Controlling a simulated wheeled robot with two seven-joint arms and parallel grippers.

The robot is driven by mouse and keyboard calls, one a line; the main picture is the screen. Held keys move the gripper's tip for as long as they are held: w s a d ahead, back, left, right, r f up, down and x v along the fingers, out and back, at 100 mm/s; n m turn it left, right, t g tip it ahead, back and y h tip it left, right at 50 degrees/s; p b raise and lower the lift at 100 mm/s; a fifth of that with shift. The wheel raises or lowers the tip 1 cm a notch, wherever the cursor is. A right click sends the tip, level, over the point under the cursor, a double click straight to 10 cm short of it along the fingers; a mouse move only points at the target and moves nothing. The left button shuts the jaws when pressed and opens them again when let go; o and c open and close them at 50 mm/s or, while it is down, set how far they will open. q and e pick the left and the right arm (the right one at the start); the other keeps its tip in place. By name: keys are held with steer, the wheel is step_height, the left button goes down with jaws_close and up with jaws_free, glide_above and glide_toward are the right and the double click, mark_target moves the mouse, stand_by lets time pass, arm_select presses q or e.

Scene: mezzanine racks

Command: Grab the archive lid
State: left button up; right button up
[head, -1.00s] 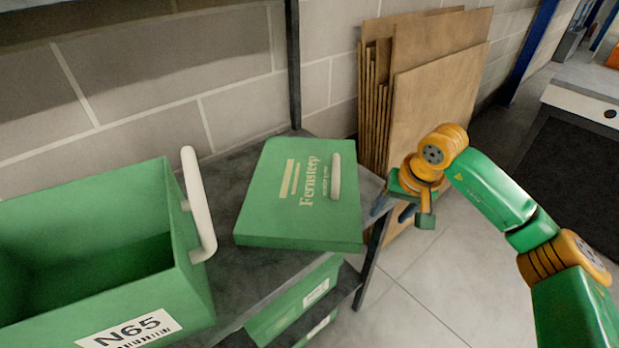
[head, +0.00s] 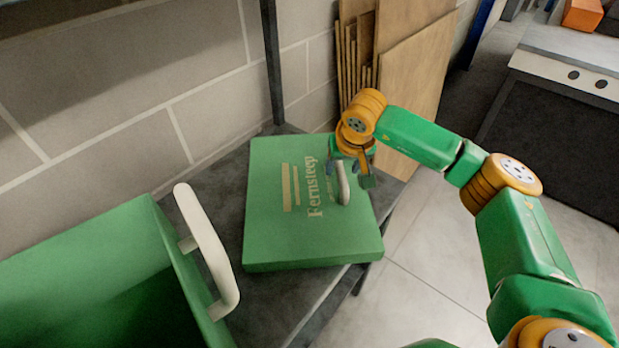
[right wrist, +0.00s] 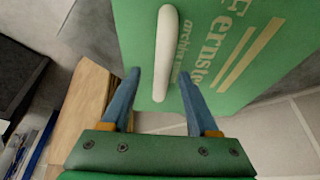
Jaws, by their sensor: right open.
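The archive lid (head: 285,225) is a flat green lid with "Fernsteep" lettering, lying on the dark grey shelf. Its white bar handle (head: 343,183) is near the lid's right side. My right gripper (head: 350,172) is at the far end of that handle, above the lid. In the right wrist view the blue fingers (right wrist: 160,82) are open, one on each side of the handle's near end (right wrist: 167,60). I cannot tell whether they touch it. My left gripper is out of view.
An open green box (head: 110,240) with a white handle stands on the shelf to the left. A dark upright post (head: 272,60) rises behind the lid. Wooden boards (head: 420,80) lean on the block wall at the back right. Open floor lies to the right.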

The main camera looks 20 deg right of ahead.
steer(key=shift+x, duration=1.25)
steer(key=shift+w+a+f, duration=0.15)
steer(key=shift+w, duration=0.05)
steer(key=shift+s, duration=0.1)
steer(key=shift+f, duration=0.15)
jaws_close()
